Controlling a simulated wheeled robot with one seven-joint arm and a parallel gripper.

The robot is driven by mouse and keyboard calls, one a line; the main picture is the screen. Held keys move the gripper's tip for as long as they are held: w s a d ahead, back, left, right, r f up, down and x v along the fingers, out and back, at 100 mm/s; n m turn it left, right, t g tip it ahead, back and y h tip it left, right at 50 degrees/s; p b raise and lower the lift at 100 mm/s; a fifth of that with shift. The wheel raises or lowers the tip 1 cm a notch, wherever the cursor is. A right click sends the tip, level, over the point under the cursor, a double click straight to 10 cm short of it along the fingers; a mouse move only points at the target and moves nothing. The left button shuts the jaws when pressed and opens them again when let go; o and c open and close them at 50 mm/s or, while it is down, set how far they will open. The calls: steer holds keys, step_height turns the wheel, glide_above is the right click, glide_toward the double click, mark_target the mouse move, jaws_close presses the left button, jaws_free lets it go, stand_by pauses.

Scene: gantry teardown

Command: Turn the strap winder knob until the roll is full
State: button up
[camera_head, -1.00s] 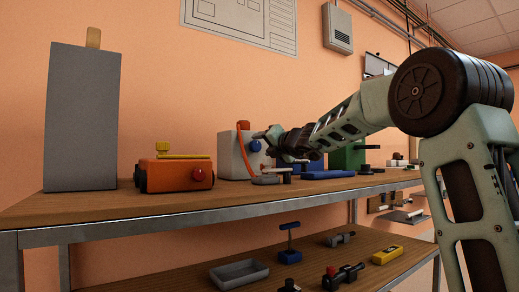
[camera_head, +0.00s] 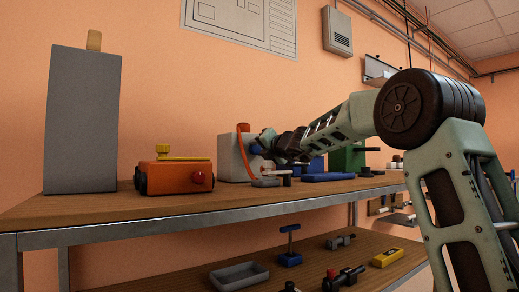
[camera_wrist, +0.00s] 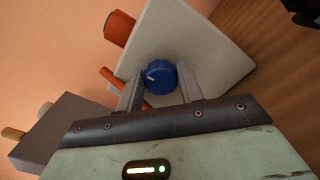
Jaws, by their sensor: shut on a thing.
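The strap winder is a white box (camera_head: 232,160) on the upper shelf, with an orange strap (camera_head: 243,150) down its front. It fills the upper middle of the wrist view (camera_wrist: 200,45). Its round blue knob (camera_wrist: 160,76) has a pale mark on its face, pointing to the lower left. My gripper (camera_wrist: 161,86) is shut on the knob, one finger on each side. In the head view my gripper (camera_head: 259,147) is at the front of the winder and mostly covers the knob. An orange-red cylinder (camera_wrist: 119,28) sticks out of the box; how full the roll is I cannot tell.
An orange box with a yellow top (camera_head: 178,177) and a tall grey block (camera_head: 82,120) stand left of the winder. A small grey fixture (camera_head: 270,181) and a blue tray (camera_head: 328,177) lie near my gripper. A green machine (camera_head: 347,160) stands to the right. The lower shelf holds several tools.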

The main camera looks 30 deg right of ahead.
steer(key=shift+f+n, duration=0.1)
steer(key=shift+n, duration=0.2)
steer(key=n+b, duration=0.2)
steer(key=n, duration=0.2)
steer(key=shift+a+b, duration=0.15)
steer(key=shift+b, duration=0.2)
steer(key=n+b, duration=0.2)
steer(key=n, duration=0.4)
steer(key=shift+a, duration=0.1)
steer(key=o, duration=1)
steer(key=shift+s, duration=0.15)
